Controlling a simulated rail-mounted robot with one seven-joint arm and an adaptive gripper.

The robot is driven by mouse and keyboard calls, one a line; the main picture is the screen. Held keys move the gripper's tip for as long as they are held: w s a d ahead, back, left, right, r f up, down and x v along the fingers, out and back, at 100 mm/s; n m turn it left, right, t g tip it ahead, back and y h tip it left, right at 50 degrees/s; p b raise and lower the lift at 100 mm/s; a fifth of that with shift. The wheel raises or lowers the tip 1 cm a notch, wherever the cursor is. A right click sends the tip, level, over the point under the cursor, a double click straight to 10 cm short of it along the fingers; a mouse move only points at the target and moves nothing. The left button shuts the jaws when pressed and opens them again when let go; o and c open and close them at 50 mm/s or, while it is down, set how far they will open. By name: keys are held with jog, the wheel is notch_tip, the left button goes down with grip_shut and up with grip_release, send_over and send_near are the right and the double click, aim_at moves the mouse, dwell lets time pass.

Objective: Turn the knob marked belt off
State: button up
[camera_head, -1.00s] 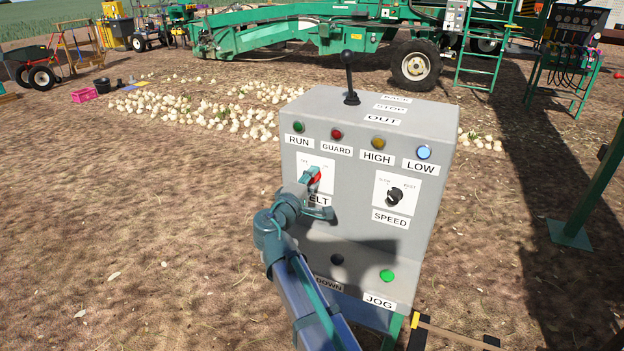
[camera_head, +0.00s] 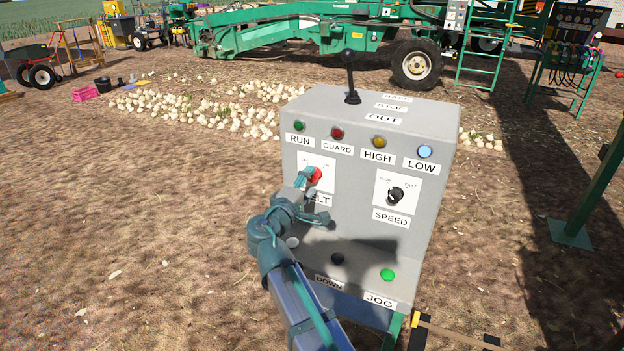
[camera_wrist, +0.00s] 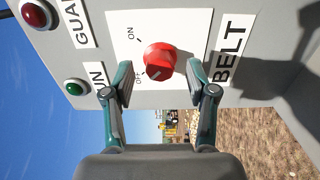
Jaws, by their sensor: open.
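In the head view the knob (camera_head: 316,175) shows red at the left of the grey control box (camera_head: 345,225). My gripper (camera_wrist: 160,82) is open, with one finger on each side of the knob and slightly short of it. It looks apart from the knob. In the head view my gripper (camera_head: 312,198) hides part of the BELT label.
The black speed knob (camera_head: 396,195) is to the right. A row of lamps is above, including a blue one (camera_head: 424,151). A black lever (camera_head: 350,78) stands on top. A green button (camera_head: 387,275) and a dark button (camera_head: 337,259) are below.

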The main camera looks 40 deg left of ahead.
jog(key=v, duration=0.9)
jog(key=shift+s, duration=0.25)
jog(key=shift+d, duration=0.15)
